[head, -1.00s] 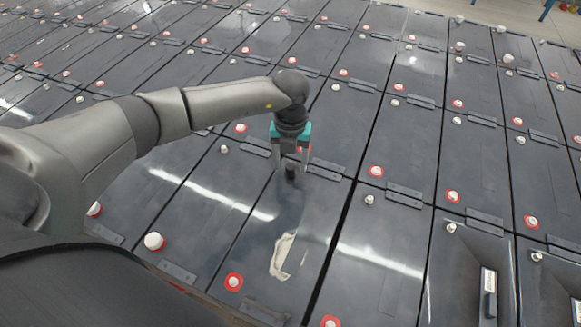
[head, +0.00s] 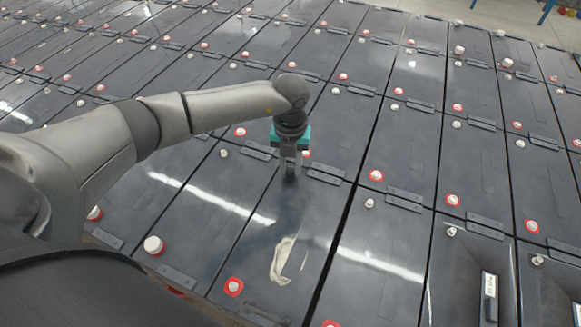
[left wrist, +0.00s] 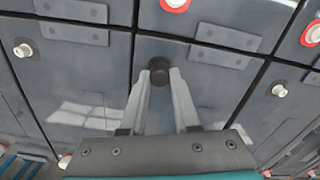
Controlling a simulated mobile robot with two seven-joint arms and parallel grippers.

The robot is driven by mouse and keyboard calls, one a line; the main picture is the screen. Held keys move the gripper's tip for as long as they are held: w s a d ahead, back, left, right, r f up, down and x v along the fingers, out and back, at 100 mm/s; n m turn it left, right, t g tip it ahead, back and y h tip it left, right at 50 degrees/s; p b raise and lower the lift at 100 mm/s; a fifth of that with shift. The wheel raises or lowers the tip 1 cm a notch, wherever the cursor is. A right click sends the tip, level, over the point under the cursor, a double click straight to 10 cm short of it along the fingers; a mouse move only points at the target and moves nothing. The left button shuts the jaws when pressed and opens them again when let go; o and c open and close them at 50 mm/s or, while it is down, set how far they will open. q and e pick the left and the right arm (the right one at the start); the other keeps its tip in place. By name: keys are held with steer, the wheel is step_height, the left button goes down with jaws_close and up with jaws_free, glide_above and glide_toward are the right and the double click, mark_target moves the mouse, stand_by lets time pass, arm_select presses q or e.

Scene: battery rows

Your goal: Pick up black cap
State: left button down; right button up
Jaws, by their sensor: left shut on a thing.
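The black cap (left wrist: 159,66) is a small dark round piece on top of a dark battery. In the left wrist view it sits between the fingertips of my left gripper (head: 290,175). The gripper is shut on the cap, pointing down at the far end of the battery. In the head view the fingers mostly hide the cap. I cannot tell whether the cap is off the battery top. My right gripper is not in view.
Rows of dark batteries (head: 375,235) stand close together on all sides. Their tops carry white terminals (head: 154,245), several with red rings (head: 376,175), and flat grey plates (head: 325,178). A torn pale label (head: 282,262) lies on the battery in front of the gripper.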

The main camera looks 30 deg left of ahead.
arm_select(q)
step_height(320, 180, up, 20)
steer(key=b, duration=0.1)
stand_by(0.4)
steer(key=c, duration=1.2)
jaws_free()
jaws_close()
steer(key=shift+r+p, duration=0.55)
steer(key=shift+r, duration=0.15)
step_height(320, 180, up, 5)
steer(key=p, duration=0.4)
glide_above(291, 169)
steer(key=shift+s+f, duration=0.1)
steer(key=shift+b, duration=0.3)
